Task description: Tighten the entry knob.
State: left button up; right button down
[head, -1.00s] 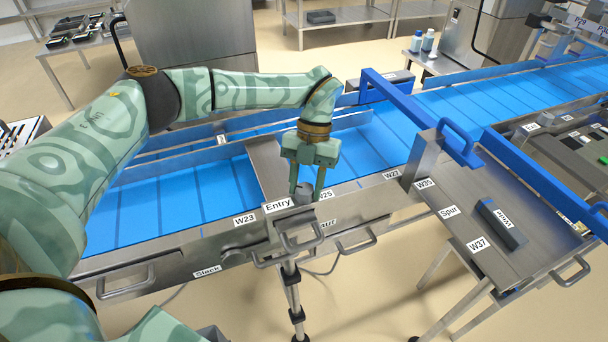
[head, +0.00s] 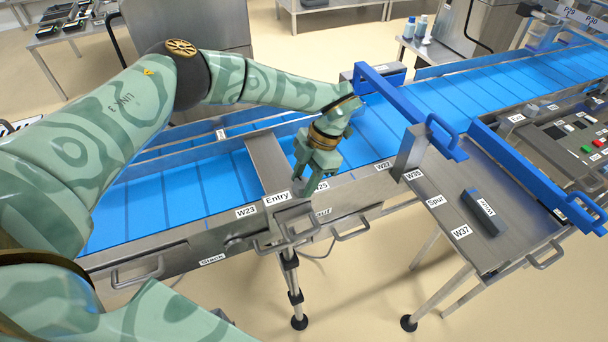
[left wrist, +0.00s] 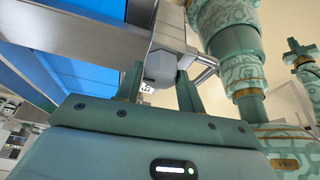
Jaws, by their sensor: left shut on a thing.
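The entry knob is a grey, faceted knob beside the "Entry" label (head: 277,198) on the near rail of the blue conveyor. In the head view my left gripper (head: 304,187) reaches down over it, and its fingers hide much of it. In the left wrist view the knob (left wrist: 159,70) sits between the two green fingers of my left gripper (left wrist: 160,88), which is shut on it. What seems to be my right gripper (left wrist: 300,48) shows small at the right edge of the left wrist view; its finger state is unclear.
Bar handles (head: 352,228) stick out along the near rail. The blue belt (head: 160,207) near the gripper is empty.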

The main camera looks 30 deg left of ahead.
dwell(0.3)
pick_arm(q)
jog(key=o, duration=1)
jog(key=shift+c, duration=0.2)
jog(key=shift+r, duration=0.1)
jog(key=v, duration=1.6)
jog(key=shift+s+d, duration=0.1)
